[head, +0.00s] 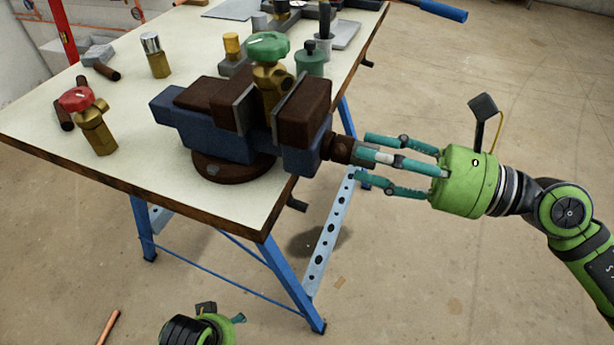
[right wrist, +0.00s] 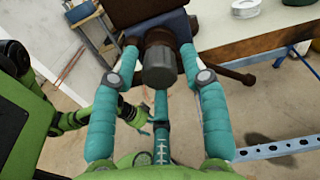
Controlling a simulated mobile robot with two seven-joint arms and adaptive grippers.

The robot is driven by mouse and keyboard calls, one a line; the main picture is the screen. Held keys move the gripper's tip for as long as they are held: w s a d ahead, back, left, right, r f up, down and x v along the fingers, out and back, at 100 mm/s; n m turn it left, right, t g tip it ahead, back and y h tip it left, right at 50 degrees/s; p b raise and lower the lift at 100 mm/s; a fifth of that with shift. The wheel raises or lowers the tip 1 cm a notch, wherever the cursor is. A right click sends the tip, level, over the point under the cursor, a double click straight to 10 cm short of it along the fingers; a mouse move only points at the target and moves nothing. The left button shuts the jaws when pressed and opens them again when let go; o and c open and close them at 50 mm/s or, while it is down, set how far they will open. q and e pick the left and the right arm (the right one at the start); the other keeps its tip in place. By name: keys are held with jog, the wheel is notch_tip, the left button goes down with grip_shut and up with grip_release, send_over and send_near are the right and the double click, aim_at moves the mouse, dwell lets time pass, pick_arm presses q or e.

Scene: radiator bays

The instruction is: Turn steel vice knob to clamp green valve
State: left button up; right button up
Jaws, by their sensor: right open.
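The blue and brown vice (head: 215,140) stands at the table's near right corner. The green valve (head: 268,47), with a brass body and green handwheel, stands upright between its jaws; I cannot tell whether both jaws touch it. The steel vice knob (right wrist: 158,66) is a grey cylinder on the brown screw end (head: 340,148). My right gripper (head: 368,157) is open, its teal fingers spread around the knob; in the right wrist view (right wrist: 160,62) the side fingers stand apart from it. My left gripper (head: 222,325) shows only partly at the bottom edge; its fingers are mostly hidden.
A red-handled brass valve (head: 90,120) stands on the table (head: 150,190) at left. A brass fitting with a silver top (head: 154,55) and a dark green pot (head: 310,58) stand farther back. Blue table legs (head: 290,285) are below; the floor at right is open.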

pick_arm(q)
jog(key=shift+f, duration=0.7)
pick_arm(e)
jog(key=shift+n, duration=0.6)
jog(key=shift+a, duration=0.1)
